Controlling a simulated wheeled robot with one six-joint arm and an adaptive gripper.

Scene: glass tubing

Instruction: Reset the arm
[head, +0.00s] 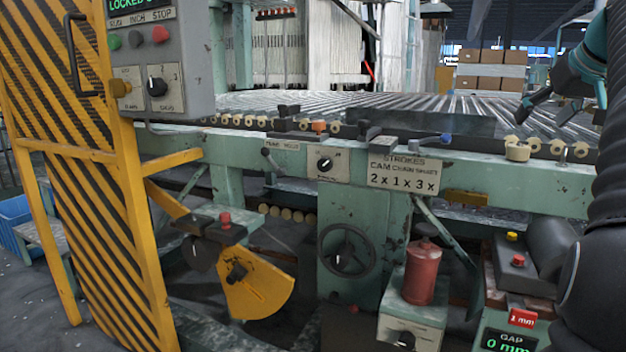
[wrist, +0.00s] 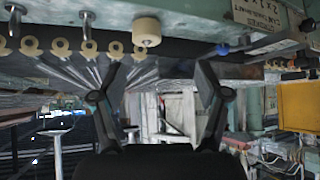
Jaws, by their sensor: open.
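My arm comes in at the right edge of the head view, with a black ribbed sleeve in front and a teal link above. My gripper (head: 532,102) shows at the upper right, above the machine's roller bed (head: 420,103), pointing left and down. In the wrist view, the two dark fingers of my gripper (wrist: 158,82) stand wide apart. Nothing is held between them. The picture there is turned over, with the machine's rail (wrist: 190,30) along the top.
A cream knob (head: 517,151) and several rollers line the rail near my gripper. A grey control box (head: 160,60) hangs at upper left beside a striped yellow gate (head: 95,230). A red cylinder (head: 423,272), a handwheel (head: 346,251) and a gap display (head: 508,342) are lower down.

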